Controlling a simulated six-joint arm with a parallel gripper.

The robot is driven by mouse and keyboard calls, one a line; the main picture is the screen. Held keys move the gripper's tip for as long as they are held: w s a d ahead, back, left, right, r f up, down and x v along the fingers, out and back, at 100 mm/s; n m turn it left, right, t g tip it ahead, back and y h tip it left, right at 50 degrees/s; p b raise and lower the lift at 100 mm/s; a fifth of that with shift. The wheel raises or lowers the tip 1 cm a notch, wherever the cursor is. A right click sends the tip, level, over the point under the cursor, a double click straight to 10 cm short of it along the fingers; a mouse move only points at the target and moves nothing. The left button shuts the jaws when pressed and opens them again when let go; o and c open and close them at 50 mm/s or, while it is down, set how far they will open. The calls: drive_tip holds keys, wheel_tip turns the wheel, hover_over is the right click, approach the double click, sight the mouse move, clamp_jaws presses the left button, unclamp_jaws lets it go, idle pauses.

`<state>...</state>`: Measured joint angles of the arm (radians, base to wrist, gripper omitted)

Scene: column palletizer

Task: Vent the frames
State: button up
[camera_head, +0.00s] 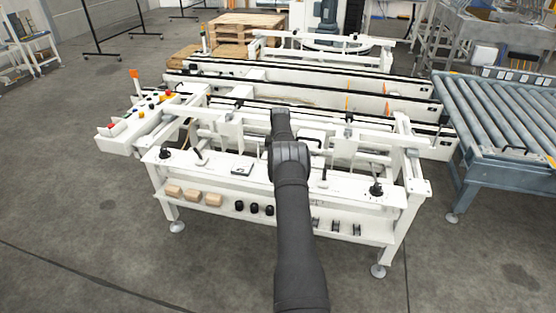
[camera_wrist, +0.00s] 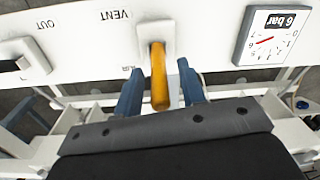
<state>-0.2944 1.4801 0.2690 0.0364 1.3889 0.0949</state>
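In the wrist view a yellow lever (camera_wrist: 159,78) hangs from a white mount (camera_wrist: 155,32) on a white panel. The lever points toward the bottom of the picture. The upside-down label VENT (camera_wrist: 113,15) is at the upper left of the lever, and AIR (camera_wrist: 127,71) is partly covered by a finger. My gripper (camera_wrist: 160,92) is open, with one blue finger on each side of the lever and gaps to both. A square gauge (camera_wrist: 270,38) marked 6 bar, with a red needle, is to the right. In the head view my arm hides the gripper and lever.
A black-fronted white switch (camera_wrist: 18,62) by the label OUT is at the left of the wrist view. In the head view the white machine frame (camera_head: 230,185) holds wooden blocks (camera_head: 192,196) and black parts on its shelf. A roller conveyor (camera_head: 500,115) stands right.

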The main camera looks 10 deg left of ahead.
clamp_jaws()
drive_tip(key=shift+s+r+t, duration=0.1)
drive_tip(key=shift+s+t, duration=0.15)
drive_tip(key=shift+t, duration=0.25)
drive_tip(key=shift+s+t, duration=0.6)
drive_tip(key=shift+t, duration=0.6)
drive_tip(key=shift+s+t, duration=0.35)
drive_tip(key=shift+t, duration=0.4)
drive_tip(key=shift+s+t, duration=0.3)
drive_tip(key=shift+t, duration=0.45)
drive_tip(key=shift+s+t, duration=0.15)
drive_tip(key=shift+t, duration=0.25)
unclamp_jaws()
drive_tip(key=shift+f, duration=0.2)
drive_tip(key=shift+s+r, duration=0.1)
drive_tip(key=v, duration=1.7)
